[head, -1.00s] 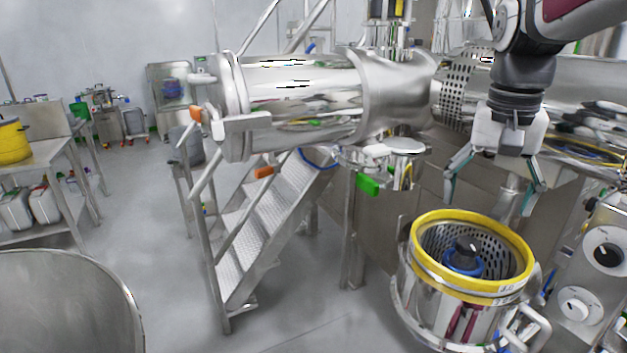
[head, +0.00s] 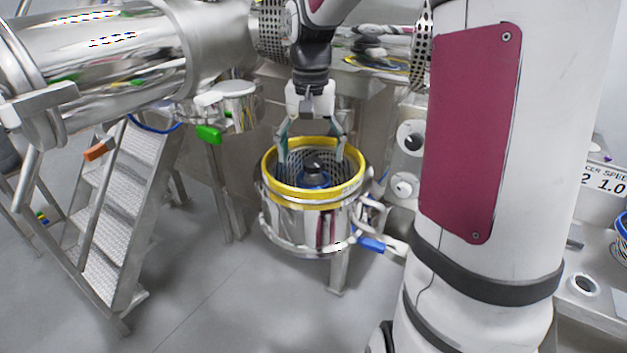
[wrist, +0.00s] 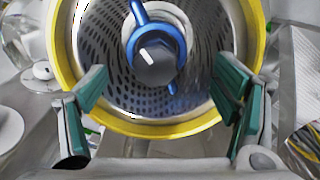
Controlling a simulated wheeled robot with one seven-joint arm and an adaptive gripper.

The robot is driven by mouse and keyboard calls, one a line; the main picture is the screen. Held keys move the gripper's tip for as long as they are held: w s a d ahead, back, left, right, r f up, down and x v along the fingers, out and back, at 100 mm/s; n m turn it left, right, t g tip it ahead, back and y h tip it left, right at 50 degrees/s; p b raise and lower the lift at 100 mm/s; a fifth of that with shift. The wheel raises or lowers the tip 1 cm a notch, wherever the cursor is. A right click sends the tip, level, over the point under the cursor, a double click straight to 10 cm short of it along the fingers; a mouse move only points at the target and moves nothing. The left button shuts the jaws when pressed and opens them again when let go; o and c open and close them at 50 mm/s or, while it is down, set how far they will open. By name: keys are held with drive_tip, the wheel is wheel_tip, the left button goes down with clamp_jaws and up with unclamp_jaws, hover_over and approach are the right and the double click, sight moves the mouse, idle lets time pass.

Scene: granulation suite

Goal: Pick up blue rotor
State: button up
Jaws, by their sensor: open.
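The blue rotor (head: 314,178) sits inside a round steel vessel with a yellow rim (head: 346,186), with a dark knob on its top. In the wrist view the blue rotor (wrist: 139,14) shows as a blue ring with arms around the dark faceted knob, against the perforated wall. My gripper (head: 311,158) is open above the vessel, its fingers spread at either side of the rotor. In the wrist view my gripper (wrist: 166,100) has its green-padded fingers apart at the near rim, with the rotor between and beyond them. Nothing is held.
A steel stair (head: 115,215) and a large horizontal steel cylinder (head: 100,50) stand to the left. A panel with knobs (head: 408,160) is right of the vessel, and a blue-handled clamp (head: 372,244) sticks out at its lower right. The floor in front is clear.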

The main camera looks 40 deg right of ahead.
sight(314, 162)
drive_tip(key=f, duration=0.3)
drive_tip(key=f+p, duration=0.1)
drive_tip(key=shift+s+d+f, duration=0.15)
drive_tip(key=shift+s+f, duration=0.1)
drive_tip(key=shift+f, duration=0.1)
drive_tip(key=shift+w+f, duration=0.1)
drive_tip(key=shift+f, duration=0.3)
drive_tip(key=c, duration=1.5)
